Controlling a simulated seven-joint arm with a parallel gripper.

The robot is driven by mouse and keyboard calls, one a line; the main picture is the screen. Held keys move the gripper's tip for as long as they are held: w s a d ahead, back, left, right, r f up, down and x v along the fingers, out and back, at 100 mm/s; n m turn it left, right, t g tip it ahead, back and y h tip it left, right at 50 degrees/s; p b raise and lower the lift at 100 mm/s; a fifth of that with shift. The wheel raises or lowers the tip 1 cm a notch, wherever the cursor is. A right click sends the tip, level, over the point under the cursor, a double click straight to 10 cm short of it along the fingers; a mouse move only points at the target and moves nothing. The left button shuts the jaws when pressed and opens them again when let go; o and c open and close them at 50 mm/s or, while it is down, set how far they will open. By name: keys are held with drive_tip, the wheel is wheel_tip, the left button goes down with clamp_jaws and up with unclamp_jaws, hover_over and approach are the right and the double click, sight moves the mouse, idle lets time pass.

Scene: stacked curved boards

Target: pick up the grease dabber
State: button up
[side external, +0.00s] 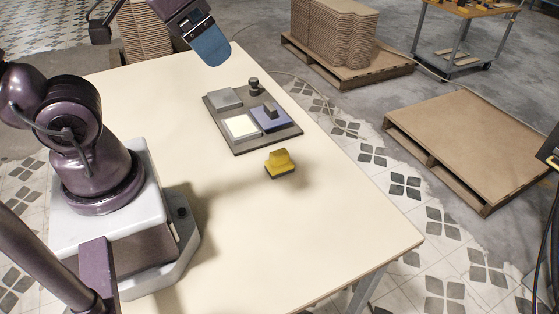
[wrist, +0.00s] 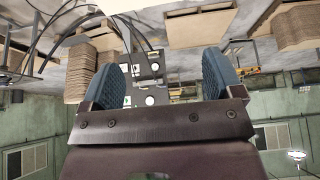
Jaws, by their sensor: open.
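A yellow block with a rounded grip and dark underside (side external: 280,163) sits on the table in front of a dark tray. On the tray stand a small dark knob-topped piece (side external: 254,87) and a dark upright handle on a blue-grey pad (side external: 270,115). I cannot tell for certain which of these is the grease dabber. My gripper (side external: 211,47) is raised above the table's far edge, away from all of them. In the wrist view my gripper (wrist: 162,75) has its two blue fingers wide apart with nothing between them.
The dark tray (side external: 238,149) also holds a grey plate (side external: 224,99) and a pale square pad (side external: 241,127). The cream table (side external: 330,235) is clear at the front and right. Stacked curved boards (side external: 332,30) and an empty pallet (side external: 470,140) stand on the floor beyond.

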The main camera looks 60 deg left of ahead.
drive_tip(key=shift+o, duration=0.3)
drive_tip(key=m+g, duration=0.6)
drive_tip(key=m, duration=1.2)
hover_over(279, 152)
wheel_tip(279, 152, down, 22)
wheel_tip(279, 152, down, 6)
drive_tip(key=shift+s+d+f, duration=0.1)
drive_tip(key=shift+s+d, duration=0.05)
drive_tip(key=shift+f, duration=3.1)
